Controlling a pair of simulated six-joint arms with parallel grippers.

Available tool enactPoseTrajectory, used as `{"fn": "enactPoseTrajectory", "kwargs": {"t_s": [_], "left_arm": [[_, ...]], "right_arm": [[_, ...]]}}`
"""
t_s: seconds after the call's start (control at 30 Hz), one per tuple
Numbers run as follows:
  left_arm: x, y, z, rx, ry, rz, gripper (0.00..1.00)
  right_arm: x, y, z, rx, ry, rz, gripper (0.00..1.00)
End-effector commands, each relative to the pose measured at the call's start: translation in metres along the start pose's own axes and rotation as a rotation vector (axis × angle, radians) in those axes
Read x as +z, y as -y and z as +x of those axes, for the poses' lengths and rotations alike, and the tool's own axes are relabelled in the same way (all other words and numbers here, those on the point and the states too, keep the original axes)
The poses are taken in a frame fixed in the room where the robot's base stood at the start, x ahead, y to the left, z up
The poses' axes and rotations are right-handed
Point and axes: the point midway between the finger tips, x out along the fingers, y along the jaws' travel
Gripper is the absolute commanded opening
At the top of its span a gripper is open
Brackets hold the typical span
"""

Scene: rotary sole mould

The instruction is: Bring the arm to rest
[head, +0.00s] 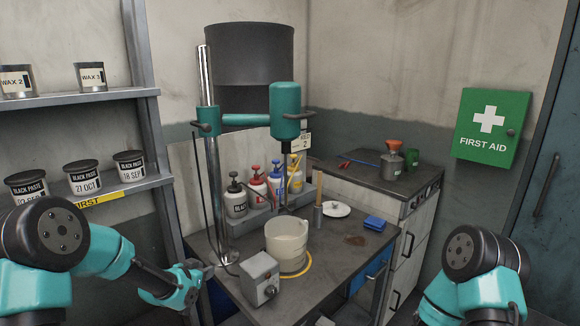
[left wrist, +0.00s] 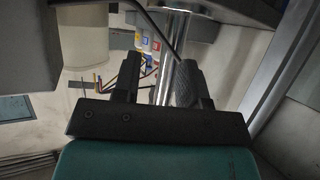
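My left gripper (head: 200,277) is low beside the left edge of the bench, near the foot of a chrome post (head: 214,190). In the left wrist view its fingers (left wrist: 160,82) stand apart with no object seen held between them; the post (left wrist: 172,60) shows beyond the gap. A teal mixer arm (head: 245,120) reaches right from the post to a teal mixer head (head: 285,112), whose shaft hangs above the bench behind a cream bucket (head: 287,238). My right arm (head: 475,275) is at the lower right; its gripper is out of view.
Shelves with tins (head: 82,177) stand at left. A drawer cabinet (head: 400,235) stands at right.

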Motion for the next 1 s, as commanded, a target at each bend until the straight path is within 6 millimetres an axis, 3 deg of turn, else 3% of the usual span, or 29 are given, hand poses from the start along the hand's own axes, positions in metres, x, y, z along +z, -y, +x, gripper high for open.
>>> {"fn": "enactPoseTrajectory", "kwargs": {"t_s": [0.03, 0.27, 0.4, 0.6, 0.8, 1.0], "left_arm": [[0.031, -0.011, 0.000, 0.009, 0.062, -0.050, 0.39], [0.155, -0.064, -0.022, 0.025, 0.342, -0.271, 0.39], [0.224, -0.101, -0.052, 0.025, 0.521, -0.399, 0.39], [0.305, -0.155, -0.112, 0.011, 0.786, -0.570, 0.39], [0.343, -0.187, -0.158, -0.008, 0.951, -0.668, 0.39], [0.348, -0.192, -0.165, -0.013, 0.975, -0.682, 0.39]], "right_arm": [[0.000, 0.000, 0.000, 0.000, 0.000, 0.000, 0.45], [0.000, 0.000, 0.000, 0.000, 0.000, 0.000, 0.45], [0.000, 0.000, 0.000, 0.000, 0.000, 0.000, 0.45], [0.000, 0.000, 0.000, 0.000, 0.000, 0.000, 0.45], [0.000, 0.000, 0.000, 0.000, 0.000, 0.000, 0.45], [0.000, 0.000, 0.000, 0.000, 0.000, 0.000, 0.45]]}}
